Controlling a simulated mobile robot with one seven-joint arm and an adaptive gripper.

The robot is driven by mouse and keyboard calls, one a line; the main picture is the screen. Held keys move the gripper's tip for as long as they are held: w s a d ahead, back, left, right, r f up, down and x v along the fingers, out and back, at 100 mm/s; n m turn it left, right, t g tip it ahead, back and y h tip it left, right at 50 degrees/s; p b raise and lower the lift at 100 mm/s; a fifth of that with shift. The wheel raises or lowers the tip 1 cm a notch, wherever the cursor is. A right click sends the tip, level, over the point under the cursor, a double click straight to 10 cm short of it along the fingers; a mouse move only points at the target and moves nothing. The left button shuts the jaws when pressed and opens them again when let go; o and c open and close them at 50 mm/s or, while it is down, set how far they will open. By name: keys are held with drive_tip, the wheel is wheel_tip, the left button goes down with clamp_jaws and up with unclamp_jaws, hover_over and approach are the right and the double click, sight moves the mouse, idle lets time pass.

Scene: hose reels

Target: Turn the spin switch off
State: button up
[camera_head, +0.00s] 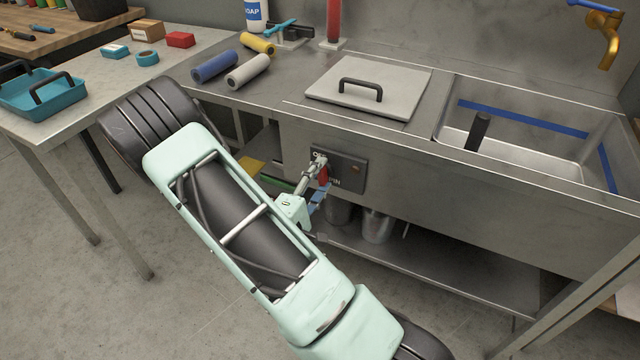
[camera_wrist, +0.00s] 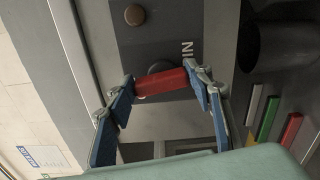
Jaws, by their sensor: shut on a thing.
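The spin switch has a red handle (camera_wrist: 160,82) on a dark round boss, set on a dark panel (camera_head: 352,172) on the front of the steel sink unit. The handle also shows as a small red piece in the head view (camera_head: 323,175), partly covered by my gripper. In the wrist view my gripper (camera_wrist: 165,84) has its blue fingers at both ends of the red handle and is shut on it. The handle lies nearly level there, slightly tilted. The panel's lettering is partly hidden; "IN" shows beside the handle.
A brown round button (camera_wrist: 134,15) sits on the same panel. Above are a lid (camera_head: 370,85) with a black handle and a sink basin (camera_head: 530,145). Metal pots (camera_head: 377,226) stand on the lower shelf (camera_head: 440,265). A table (camera_head: 85,120) with a blue tray stands at left.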

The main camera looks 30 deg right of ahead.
drive_tip(key=shift+f+m+b, duration=0.15)
drive_tip(key=shift+m+b, duration=0.45)
drive_tip(key=shift+m, duration=0.2)
drive_tip(key=o, duration=1.2)
drive_tip(key=shift+c, duration=0.2)
drive_tip(key=v, duration=1.2)
